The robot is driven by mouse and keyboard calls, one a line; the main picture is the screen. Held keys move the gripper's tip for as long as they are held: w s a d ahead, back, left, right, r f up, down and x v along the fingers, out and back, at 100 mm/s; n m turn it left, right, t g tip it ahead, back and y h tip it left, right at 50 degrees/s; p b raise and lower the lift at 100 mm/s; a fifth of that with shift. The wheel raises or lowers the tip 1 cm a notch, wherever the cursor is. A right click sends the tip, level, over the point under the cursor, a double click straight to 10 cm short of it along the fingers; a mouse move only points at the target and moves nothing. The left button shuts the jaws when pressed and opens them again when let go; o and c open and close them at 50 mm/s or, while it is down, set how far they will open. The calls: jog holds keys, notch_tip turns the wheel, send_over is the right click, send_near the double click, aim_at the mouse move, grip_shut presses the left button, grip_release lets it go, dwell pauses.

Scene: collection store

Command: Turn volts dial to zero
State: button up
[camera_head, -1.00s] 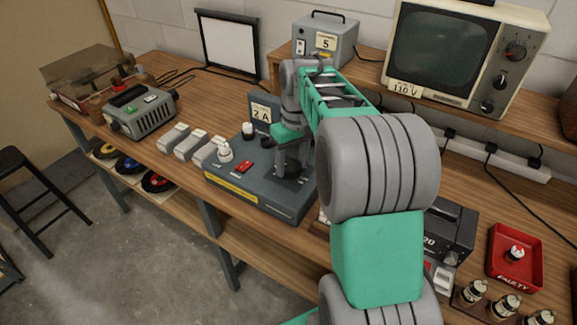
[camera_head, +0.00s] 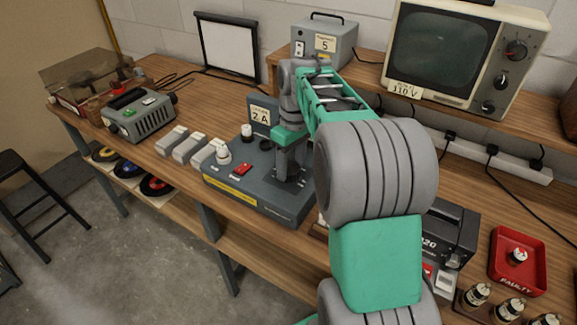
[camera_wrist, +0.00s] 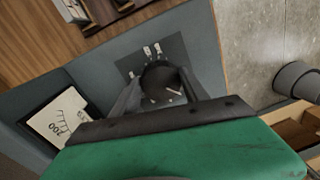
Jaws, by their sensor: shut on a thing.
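The test unit (camera_head: 236,200) is a grey-blue box on the bench with a yellow strip, a red switch (camera_head: 242,169) and a light knob (camera_head: 223,154). My gripper (camera_wrist: 163,98) is over its right part. In the wrist view the two fingers are shut around a dark round dial (camera_wrist: 160,76), with pale marks on the panel just beyond it. The dial's pointer and lettering are not readable. A meter face (camera_wrist: 60,118) with a scale and "200" shows at lower left. In the head view my arm hides the dial.
A dark box (camera_head: 452,228) and a red FAULTY tray (camera_head: 517,262) are to the right. A monitor (camera_head: 440,45) stands on the shelf.

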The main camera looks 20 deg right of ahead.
aim_at(292, 166)
jog(key=o, duration=1.1)
jog(key=shift+w+a, duration=0.1)
jog(key=shift+a, duration=0.05)
jog(key=shift+o, duration=1.3)
jog(key=r, duration=0.2)
jog(key=r+p, duration=0.1)
jog(key=r, duration=0.5)
jog(key=shift+d+p, duration=0.35)
jog(key=shift+f, duration=0.1)
jog(key=s+a+f+m+t, duration=0.1)
jog(key=s+a+m+t, duration=0.1)
jog(key=s+a, duration=0.6)
jog(key=s+a+f+m+t, duration=0.1)
jog(key=s+a+f+m, duration=0.1)
jog(key=s+a+f, duration=0.2)
jog(key=s+f, duration=0.2)
jog(key=s, duration=0.1)
jog(key=shift+f+t+h, duration=0.3)
jog(key=shift+t+h, duration=0.1)
